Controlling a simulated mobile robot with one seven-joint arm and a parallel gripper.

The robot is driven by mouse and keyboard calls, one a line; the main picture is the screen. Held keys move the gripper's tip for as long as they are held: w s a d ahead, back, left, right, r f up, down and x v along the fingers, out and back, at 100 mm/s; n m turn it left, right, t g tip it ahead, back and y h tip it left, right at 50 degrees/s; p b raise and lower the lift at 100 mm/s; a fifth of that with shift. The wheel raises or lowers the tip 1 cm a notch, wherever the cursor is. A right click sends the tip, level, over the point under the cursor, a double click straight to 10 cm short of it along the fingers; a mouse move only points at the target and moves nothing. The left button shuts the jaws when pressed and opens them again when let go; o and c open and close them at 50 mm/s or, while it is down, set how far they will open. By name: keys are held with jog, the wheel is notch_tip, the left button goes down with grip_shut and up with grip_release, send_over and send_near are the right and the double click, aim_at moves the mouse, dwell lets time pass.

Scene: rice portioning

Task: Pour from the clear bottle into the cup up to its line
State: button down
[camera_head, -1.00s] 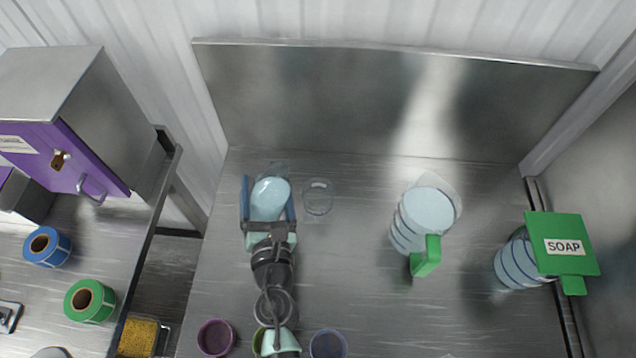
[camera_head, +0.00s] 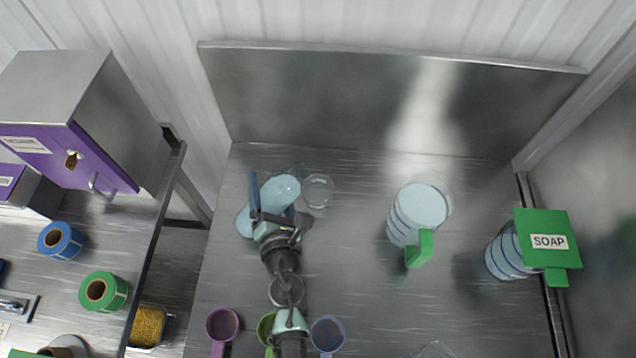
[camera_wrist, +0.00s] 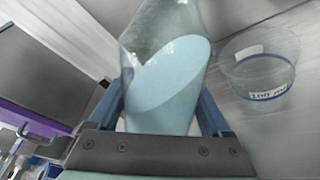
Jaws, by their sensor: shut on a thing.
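My gripper (camera_head: 277,203) is shut on the clear bottle (camera_head: 281,189), which holds pale blue liquid. The bottle is tilted, its upper end leaning toward the cup. In the wrist view the bottle (camera_wrist: 166,85) fills the space between my fingers, with the liquid surface slanted inside it. The clear cup (camera_head: 318,191) stands upright on the table just right of the bottle. I see no liquid in the cup and no stream. The bottle's mouth is not clear to see.
A large jug (camera_head: 418,212) with a green handle stands to the right, and a SOAP jug (camera_head: 507,252) with a green lid is at the right edge. Purple (camera_head: 222,324) and blue-grey (camera_head: 327,334) cups stand at the front. The table between cup and jug is clear.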

jog(key=shift+s+a+f+m+g+y+p, duration=0.2)
jog(key=shift+a+f+m+p, duration=0.25)
jog(key=shift+m, duration=0.3)
jog(key=shift+s+a+f+m+g+y+p, duration=0.1)
jog(key=shift+a+f+m+g+y+p, duration=0.3)
jog(key=shift+m, duration=0.35)
dwell(3.0)
jog(key=shift+s+a+f+m+p, duration=0.1)
jog(key=shift+m+p, duration=0.5)
jog(key=shift+p, duration=0.25)
dwell(1.2)
jog(key=shift+d+r+m+y+p, duration=0.3)
jog(key=shift+r+m+p, duration=0.25)
jog(key=shift+p, duration=0.65)
